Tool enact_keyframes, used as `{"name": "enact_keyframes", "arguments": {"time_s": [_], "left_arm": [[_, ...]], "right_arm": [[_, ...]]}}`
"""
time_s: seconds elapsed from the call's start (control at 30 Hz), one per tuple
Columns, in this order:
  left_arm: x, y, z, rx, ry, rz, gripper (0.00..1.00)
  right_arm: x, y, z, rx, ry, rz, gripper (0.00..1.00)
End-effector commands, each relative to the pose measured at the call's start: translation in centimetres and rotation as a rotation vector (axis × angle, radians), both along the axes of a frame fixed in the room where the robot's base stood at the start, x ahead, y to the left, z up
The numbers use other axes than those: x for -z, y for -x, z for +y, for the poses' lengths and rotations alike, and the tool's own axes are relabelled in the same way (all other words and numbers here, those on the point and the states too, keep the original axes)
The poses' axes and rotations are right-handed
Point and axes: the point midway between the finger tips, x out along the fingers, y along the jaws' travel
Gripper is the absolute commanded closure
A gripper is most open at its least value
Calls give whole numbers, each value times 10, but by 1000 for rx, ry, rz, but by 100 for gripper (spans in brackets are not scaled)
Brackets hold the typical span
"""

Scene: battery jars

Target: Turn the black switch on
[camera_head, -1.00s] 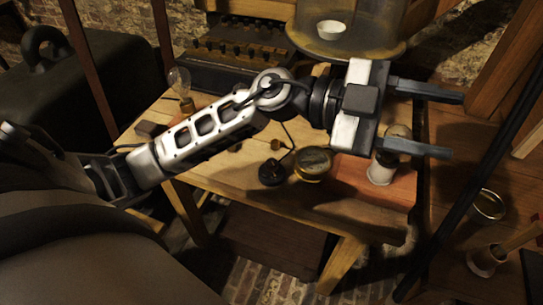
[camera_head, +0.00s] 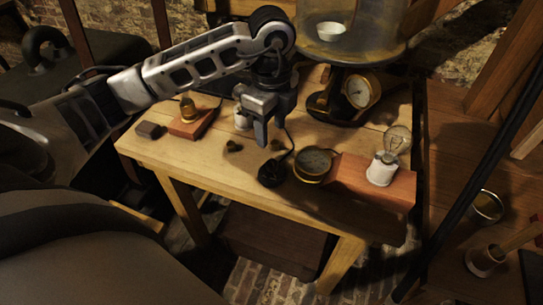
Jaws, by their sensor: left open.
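A round black object that looks like the black switch (camera_head: 272,173) sits on the wooden table, left of a brass dial gauge (camera_head: 313,163). A thin dark line rises from its right side; I cannot tell whether this is a lever or a wire, nor which way the switch is set. My left gripper (camera_head: 268,132) points down over the table, above and behind the black object in the picture. It is open and empty, apart from the switch. My right gripper is not in view.
A bulb in a white holder (camera_head: 382,170) stands on a reddish block at the table's right. A brass-based piece on another block (camera_head: 193,122) and a small dark block (camera_head: 150,130) are at the left. A gauge (camera_head: 360,90) stands at the back.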

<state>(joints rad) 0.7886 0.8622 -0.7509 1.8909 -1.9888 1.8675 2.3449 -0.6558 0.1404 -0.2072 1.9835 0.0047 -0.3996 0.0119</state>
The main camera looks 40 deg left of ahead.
Motion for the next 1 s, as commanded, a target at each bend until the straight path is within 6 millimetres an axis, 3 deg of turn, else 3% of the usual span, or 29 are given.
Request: {"name": "enact_keyframes", "arguments": {"time_s": [0.3, 0.5, 0.9, 0.93, 1.0], "left_arm": [[67, 1, 0, 0, 2, 3, 52], [93, 0, -1, 1, 3, 1, 52], [102, 0, -1, 2, 3, -1, 52], [102, 0, -1, 2, 3, -1, 55], [102, 0, -1, 2, 3, -1, 74]], "right_arm": [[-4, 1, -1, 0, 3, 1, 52], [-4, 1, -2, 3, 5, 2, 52], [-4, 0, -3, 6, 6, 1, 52], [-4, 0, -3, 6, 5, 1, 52], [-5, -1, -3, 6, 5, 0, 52]]}}
